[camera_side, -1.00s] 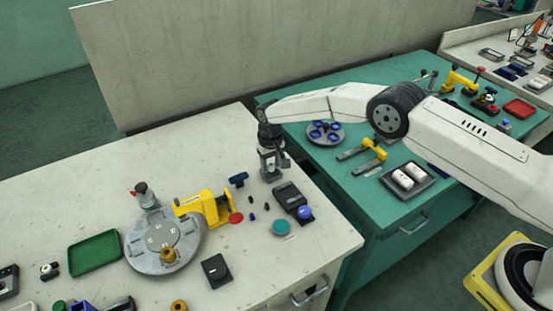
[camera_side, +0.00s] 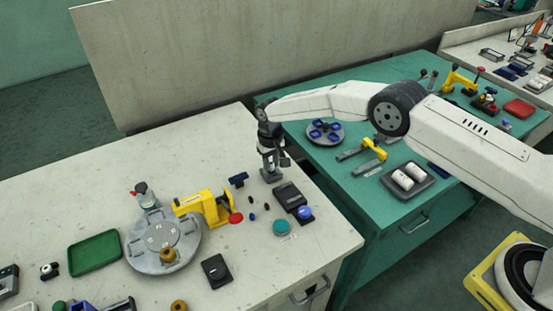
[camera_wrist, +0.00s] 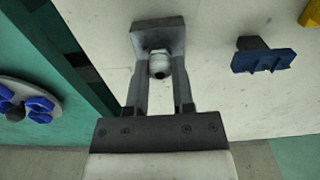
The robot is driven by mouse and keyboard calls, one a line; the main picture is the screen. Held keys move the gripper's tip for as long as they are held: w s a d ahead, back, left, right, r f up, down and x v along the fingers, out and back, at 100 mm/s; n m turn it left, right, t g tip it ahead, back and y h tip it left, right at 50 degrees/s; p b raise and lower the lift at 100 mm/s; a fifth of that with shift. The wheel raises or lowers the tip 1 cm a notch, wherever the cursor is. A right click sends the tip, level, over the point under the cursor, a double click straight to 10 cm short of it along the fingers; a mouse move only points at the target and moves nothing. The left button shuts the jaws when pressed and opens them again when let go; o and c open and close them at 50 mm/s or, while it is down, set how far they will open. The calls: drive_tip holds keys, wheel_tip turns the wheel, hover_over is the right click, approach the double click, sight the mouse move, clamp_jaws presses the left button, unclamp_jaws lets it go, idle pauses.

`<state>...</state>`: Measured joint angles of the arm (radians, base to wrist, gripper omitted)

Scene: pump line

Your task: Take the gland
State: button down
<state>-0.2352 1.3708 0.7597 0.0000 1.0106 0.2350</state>
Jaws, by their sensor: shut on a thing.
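My gripper (camera_wrist: 157,92) points down over the pale table near its back right edge. In the wrist view its two fingers stand on either side of the gland (camera_wrist: 159,65), a small whitish and grey rounded part, and are shut on it. The gland sits at a grey block or stand (camera_wrist: 172,27); I cannot tell whether it touches it. In the side view my gripper (camera_side: 271,172) is low over the table by the grey stand, and the gland is too small to make out there.
A blue bracket (camera_wrist: 264,60) lies beside my gripper; it also shows in the side view (camera_side: 238,179). A black box (camera_side: 288,196), a teal disc (camera_side: 282,228) and a yellow clamp (camera_side: 212,207) stand nearby. A round grey fixture (camera_side: 190,252) and a green tray (camera_side: 95,251) lie further left.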

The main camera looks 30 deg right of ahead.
sight(271, 163)
drive_tip(key=shift+r, duration=0.55)
idle(0.5)
drive_tip(key=shift+r, duration=2.05)
